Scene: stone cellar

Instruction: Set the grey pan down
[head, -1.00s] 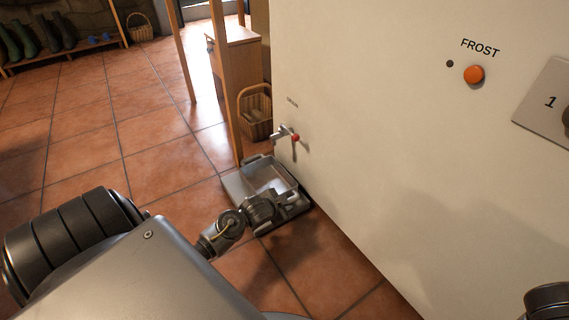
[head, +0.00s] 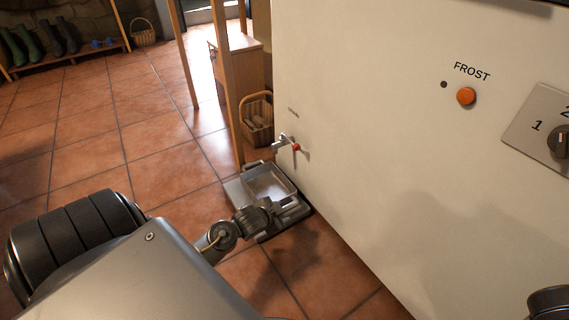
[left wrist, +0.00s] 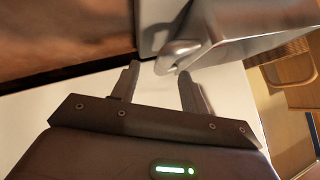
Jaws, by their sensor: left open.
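The grey pan (head: 270,183) is a shallow rectangular tray in the head view. It stands low by the foot of the white cabinet, below a small tap. In the left wrist view the pan (left wrist: 252,22) is at the upper right, with its rounded handle (left wrist: 180,52) just beyond my fingertips. My left gripper (left wrist: 159,70) is open, and the handle appears clear of the fingers. In the head view my left arm reaches down to the pan's near side, and the fingers are hard to make out there.
The white cabinet (head: 390,150) fills the right side, with a red-tipped tap (head: 290,145) and an orange knob (head: 466,96). A wicker basket (head: 257,120) and wooden post stand behind. Tiled floor (head: 120,150) is clear at left.

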